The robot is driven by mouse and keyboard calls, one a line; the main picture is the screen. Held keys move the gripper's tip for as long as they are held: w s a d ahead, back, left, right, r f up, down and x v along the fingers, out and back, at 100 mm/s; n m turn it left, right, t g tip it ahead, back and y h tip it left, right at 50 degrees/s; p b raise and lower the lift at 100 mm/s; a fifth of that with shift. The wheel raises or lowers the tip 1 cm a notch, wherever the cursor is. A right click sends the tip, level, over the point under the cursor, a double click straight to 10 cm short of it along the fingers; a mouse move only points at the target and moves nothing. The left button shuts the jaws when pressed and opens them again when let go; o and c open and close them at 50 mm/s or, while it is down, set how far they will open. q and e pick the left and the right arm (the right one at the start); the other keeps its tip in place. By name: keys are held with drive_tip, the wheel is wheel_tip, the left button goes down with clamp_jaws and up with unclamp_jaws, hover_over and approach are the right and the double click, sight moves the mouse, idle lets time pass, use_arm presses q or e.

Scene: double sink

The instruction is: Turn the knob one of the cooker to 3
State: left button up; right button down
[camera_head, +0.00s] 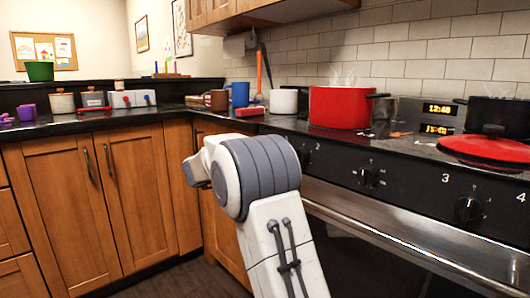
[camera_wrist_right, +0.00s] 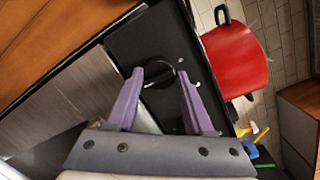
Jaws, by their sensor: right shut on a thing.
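The cooker's black control panel (camera_head: 410,185) runs along the front edge of the counter, with the numbers 2, 3 and 4 visible on it. The knob's pointer and dial marks are too small to read. My left gripper is not in view.
A red pot (camera_head: 337,107) steams on the hob above the panel, and a red lid (camera_head: 487,149) lies at the right. Another knob (camera_head: 370,177) and the oven handle (camera_head: 400,252) are close by. A blue mug (camera_head: 240,94) and a white pot (camera_head: 283,101) stand behind my arm.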

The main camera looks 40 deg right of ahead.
drive_tip(key=shift+c, duration=1.5)
unclamp_jaws()
drive_tip(key=s+a+p, duration=0.2)
drive_tip(key=a, duration=0.8)
drive_tip(key=shift+a, duration=0.2)
